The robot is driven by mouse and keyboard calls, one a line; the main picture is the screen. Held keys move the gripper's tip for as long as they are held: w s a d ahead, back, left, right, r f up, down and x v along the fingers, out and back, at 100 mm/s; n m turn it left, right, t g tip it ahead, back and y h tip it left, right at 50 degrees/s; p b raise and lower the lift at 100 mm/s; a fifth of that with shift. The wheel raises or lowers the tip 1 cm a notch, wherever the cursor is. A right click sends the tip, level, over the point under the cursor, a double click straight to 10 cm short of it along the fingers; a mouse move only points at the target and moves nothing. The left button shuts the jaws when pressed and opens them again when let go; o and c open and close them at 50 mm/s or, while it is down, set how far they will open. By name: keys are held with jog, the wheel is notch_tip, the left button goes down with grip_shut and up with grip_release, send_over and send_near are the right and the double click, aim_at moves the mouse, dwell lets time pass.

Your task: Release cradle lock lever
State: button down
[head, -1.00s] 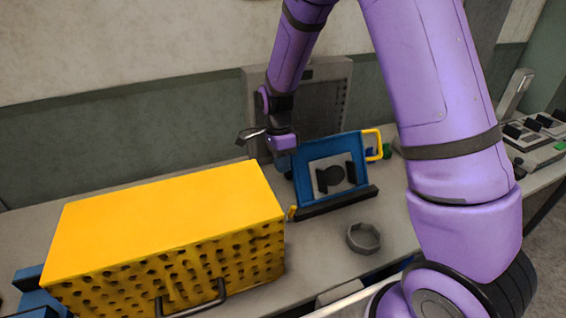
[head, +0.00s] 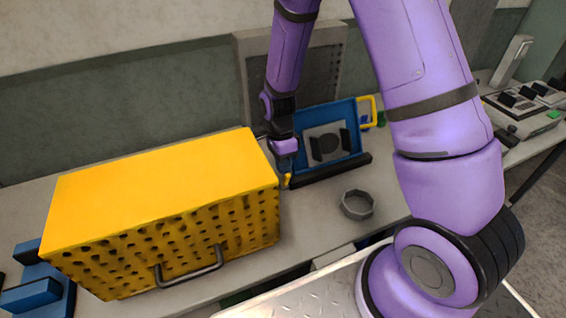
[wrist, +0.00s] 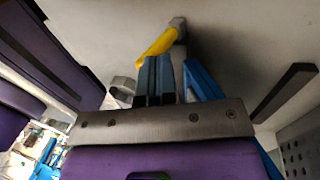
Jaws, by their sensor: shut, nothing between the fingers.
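The blue cradle (head: 358,150) stands tilted on the bench, with a dark round part on a grey plate in its middle. A small yellow lever (head: 287,180) is at its lower left corner. In the wrist view the yellow lever (wrist: 157,46) slants down from a grey pivot. My gripper (head: 286,168) points down at the cradle's left side, just above the lever. In the wrist view my gripper's fingers (wrist: 155,75) are together and empty, close beside the lever's lower end. I cannot tell whether they touch it.
A large yellow perforated box (head: 165,190) with a dark handle stands close to the left of my gripper. A grey ring (head: 357,204) lies on the bench in front of the cradle. A grey panel (head: 330,75) stands behind. A yellow handle (head: 374,110) is at the cradle's upper right.

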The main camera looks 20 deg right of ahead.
jog(key=shift+s, duration=0.65)
jog(key=shift+w, duration=0.1)
jog(key=v, duration=1)
jog(key=shift+r, duration=0.35)
jog(key=shift+w, duration=0.1)
